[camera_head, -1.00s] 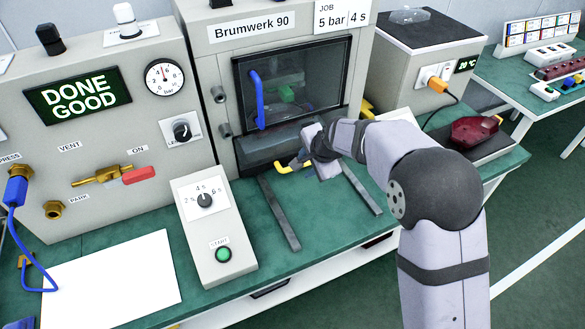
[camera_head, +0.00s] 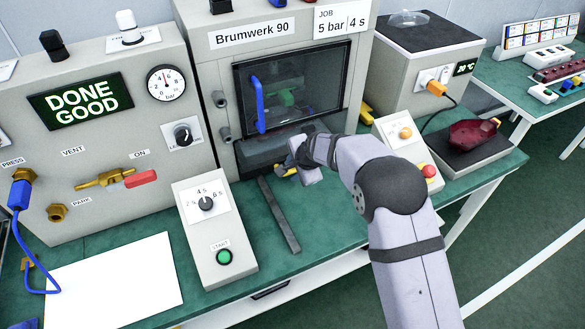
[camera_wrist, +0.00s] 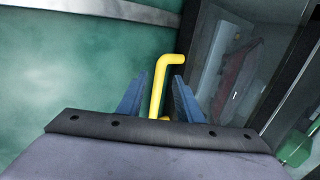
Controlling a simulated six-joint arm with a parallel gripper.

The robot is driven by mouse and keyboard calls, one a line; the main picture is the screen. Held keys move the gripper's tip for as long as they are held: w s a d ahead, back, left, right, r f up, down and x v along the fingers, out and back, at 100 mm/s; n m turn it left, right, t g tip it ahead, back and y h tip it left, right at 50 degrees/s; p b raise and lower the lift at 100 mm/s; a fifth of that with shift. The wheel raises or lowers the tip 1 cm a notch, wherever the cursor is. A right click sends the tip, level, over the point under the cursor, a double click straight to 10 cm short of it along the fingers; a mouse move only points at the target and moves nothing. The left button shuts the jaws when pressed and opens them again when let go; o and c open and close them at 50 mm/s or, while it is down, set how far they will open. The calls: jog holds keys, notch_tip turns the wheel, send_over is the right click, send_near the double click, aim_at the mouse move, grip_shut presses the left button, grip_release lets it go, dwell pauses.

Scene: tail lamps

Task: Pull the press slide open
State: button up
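The press (camera_head: 225,70), labelled Brumwerk 90, stands at the middle back. Its dark slide front (camera_head: 255,153) sits low in the press, below the window, and appears pushed in. A bent yellow handle (camera_wrist: 158,85) stands between my gripper's two blue fingers (camera_wrist: 158,98) in the wrist view. Gaps show on both sides of it, so my gripper is open around the handle. In the head view my gripper (camera_head: 292,165) is in front of the slide and hides most of the handle.
The window door (camera_head: 290,85) with a blue handle (camera_head: 258,100) is down above the slide. A dark rail (camera_head: 278,215) runs forward on the green bench. The timer box (camera_head: 215,235) stands left of it. A box with a red button (camera_head: 429,171) stands right of my arm.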

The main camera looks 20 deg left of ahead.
jog(key=shift+w+a+f, duration=0.2)
jog(key=shift+a+f, duration=0.05)
jog(key=shift+f, duration=0.25)
grip_shut()
jog(key=shift+s+d+f+b, duration=0.15)
jog(key=shift+s+d+b, duration=0.15)
jog(key=shift+d+b, duration=0.05)
jog(key=s+d+b, duration=1.2)
jog(key=s+d, duration=0.4)
